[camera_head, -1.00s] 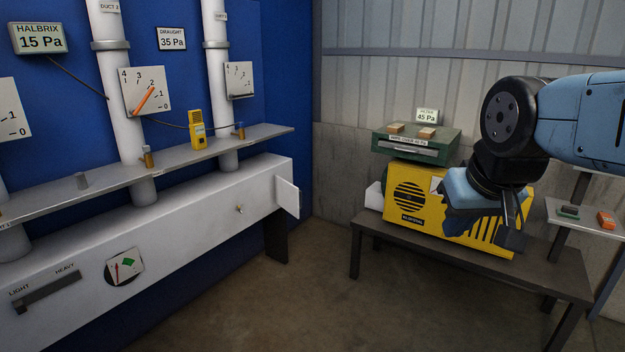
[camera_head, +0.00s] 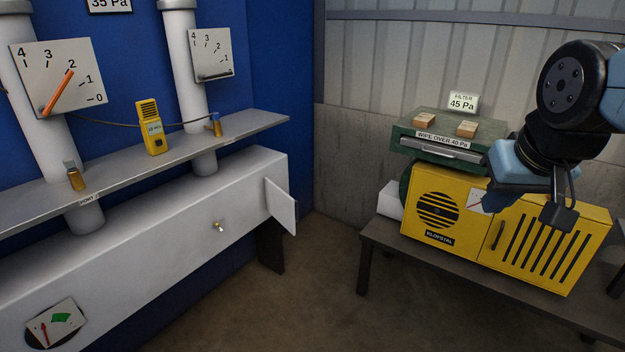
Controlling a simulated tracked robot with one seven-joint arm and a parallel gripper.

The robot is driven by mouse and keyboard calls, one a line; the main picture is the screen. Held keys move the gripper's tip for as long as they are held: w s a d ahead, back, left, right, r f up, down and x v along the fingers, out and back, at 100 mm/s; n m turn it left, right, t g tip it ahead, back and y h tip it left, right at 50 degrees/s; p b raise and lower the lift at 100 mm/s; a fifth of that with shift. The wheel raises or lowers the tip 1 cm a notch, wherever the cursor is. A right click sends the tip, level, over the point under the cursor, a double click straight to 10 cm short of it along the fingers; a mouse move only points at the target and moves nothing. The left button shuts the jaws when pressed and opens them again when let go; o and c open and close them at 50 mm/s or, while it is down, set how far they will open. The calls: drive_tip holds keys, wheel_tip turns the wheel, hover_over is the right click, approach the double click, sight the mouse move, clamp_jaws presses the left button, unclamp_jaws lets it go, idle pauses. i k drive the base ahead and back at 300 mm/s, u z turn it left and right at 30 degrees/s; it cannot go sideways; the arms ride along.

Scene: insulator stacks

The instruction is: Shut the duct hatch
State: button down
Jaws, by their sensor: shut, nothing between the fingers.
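The duct hatch (camera_head: 281,205) is a small white flap at the right end of the long white duct (camera_head: 150,245). It stands open, swung out from the duct's front face. A small brass knob (camera_head: 218,226) sits on the duct's front, left of the hatch. My gripper (camera_head: 558,217) is at the right of the view, in front of the yellow machine and far to the right of the hatch. It points downward, is shut and holds nothing. My wrist covers part of the yellow machine.
A grey shelf (camera_head: 240,128) with a yellow meter (camera_head: 151,130) runs above the duct. The floor (camera_head: 310,300) between duct and bench is clear.

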sight(281, 205)
drive_tip(key=u, duration=0.25)
drive_tip(key=i, duration=1.35)
drive_tip(key=u, duration=0.75)
drive_tip(key=i, duration=0.75)
drive_tip(key=u, duration=0.25)
drive_tip(key=k, duration=0.75)
drive_tip(key=u, duration=0.2)
drive_tip(key=i, duration=0.75)
drive_tip(key=z, duration=0.15)
